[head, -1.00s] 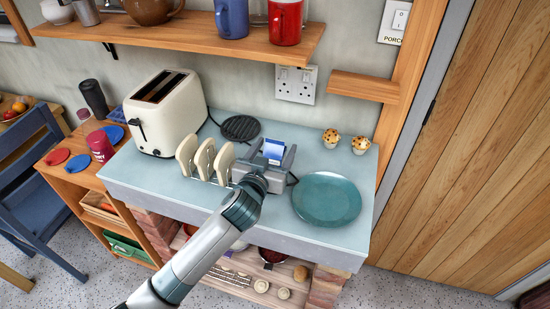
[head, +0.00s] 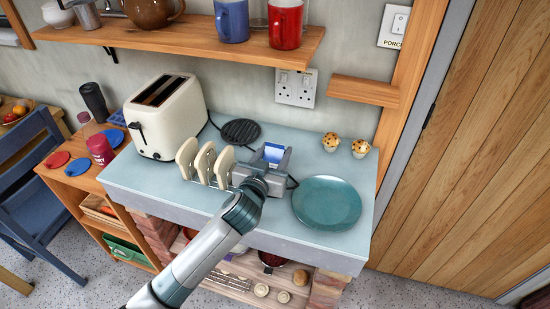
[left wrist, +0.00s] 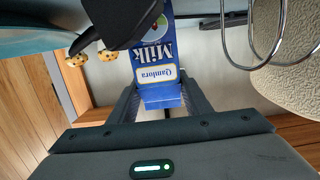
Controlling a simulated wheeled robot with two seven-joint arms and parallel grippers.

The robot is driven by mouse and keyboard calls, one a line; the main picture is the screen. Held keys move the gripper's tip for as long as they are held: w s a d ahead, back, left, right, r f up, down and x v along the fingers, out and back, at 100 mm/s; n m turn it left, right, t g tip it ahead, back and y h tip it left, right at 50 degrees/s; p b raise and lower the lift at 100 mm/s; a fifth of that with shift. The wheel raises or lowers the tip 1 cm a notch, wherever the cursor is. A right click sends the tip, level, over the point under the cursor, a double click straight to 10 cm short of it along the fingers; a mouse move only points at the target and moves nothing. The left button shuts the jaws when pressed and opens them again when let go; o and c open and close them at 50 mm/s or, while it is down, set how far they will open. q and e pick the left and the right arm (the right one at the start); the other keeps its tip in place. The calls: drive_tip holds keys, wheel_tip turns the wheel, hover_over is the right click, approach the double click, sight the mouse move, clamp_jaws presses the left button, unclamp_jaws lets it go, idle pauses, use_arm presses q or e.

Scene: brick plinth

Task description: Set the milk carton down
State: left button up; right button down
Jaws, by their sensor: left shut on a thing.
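The blue and white milk carton (head: 273,153) is upright between the fingers of my left gripper (head: 271,160), over the pale blue worktop (head: 277,221). In the left wrist view the carton (left wrist: 155,72) appears upside down, with its printed label facing the camera and the gripper (left wrist: 159,97) shut on it. Its base is hidden in the head view and cut off in the wrist view, so I cannot tell whether it touches the worktop. My right gripper is not in view.
A toast rack (head: 207,164) with bread slices stands close on the left, with a cream toaster (head: 165,117) behind. A teal plate (head: 327,203) lies close on the right. A black round mat (head: 241,131) and two muffins (head: 361,148) are at the back.

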use_arm(q)
drive_tip(key=shift+r, duration=0.2)
